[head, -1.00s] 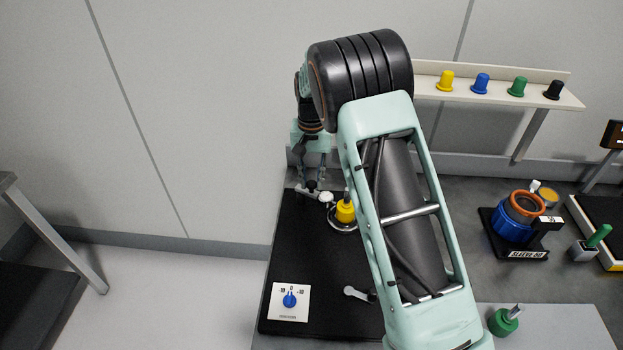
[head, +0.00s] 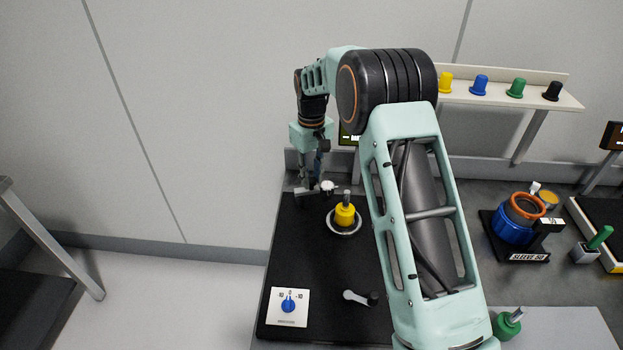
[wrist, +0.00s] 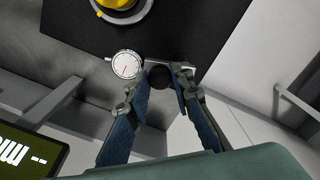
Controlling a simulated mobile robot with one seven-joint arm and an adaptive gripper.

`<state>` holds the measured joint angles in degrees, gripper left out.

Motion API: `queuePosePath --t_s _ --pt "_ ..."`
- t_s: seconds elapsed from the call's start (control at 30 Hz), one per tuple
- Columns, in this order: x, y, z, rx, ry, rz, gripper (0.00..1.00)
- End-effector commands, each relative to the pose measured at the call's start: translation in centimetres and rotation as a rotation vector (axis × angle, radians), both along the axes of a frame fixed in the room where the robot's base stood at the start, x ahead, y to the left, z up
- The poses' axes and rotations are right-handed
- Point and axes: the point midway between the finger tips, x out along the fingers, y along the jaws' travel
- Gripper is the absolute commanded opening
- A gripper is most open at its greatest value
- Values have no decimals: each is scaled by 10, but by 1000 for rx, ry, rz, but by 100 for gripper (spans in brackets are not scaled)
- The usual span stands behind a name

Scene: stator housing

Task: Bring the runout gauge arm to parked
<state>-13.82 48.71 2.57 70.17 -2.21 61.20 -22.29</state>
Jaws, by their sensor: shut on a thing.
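The runout gauge arm (wrist: 176,64) is a thin metal bar with a round white dial (wrist: 126,65) at one end. In the head view the dial (head: 328,187) stands behind and left of the yellow part (head: 344,214) on its round base, with a gap between them. In the wrist view the yellow part (wrist: 117,3) is cut off by the top edge. My gripper (wrist: 160,80) has its blue fingers around a dark round knob on the arm. My gripper (head: 310,184) is at the mat's back left corner. The arm's pivot is not clear.
A black mat (head: 310,255) carries a white plate with a blue knob (head: 288,303) and a small lever (head: 360,297). A screen (wrist: 25,150) stands nearby. A shelf (head: 515,97) with coloured caps and a blue sleeve fixture (head: 512,228) are at right. The mat's middle left is clear.

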Motion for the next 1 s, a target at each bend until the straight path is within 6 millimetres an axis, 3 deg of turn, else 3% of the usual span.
queuePosePath --t_s 0.5,1.0 --pt "14 6 1 1 -3 403 0" --pt "17 9 1 1 -3 525 0"
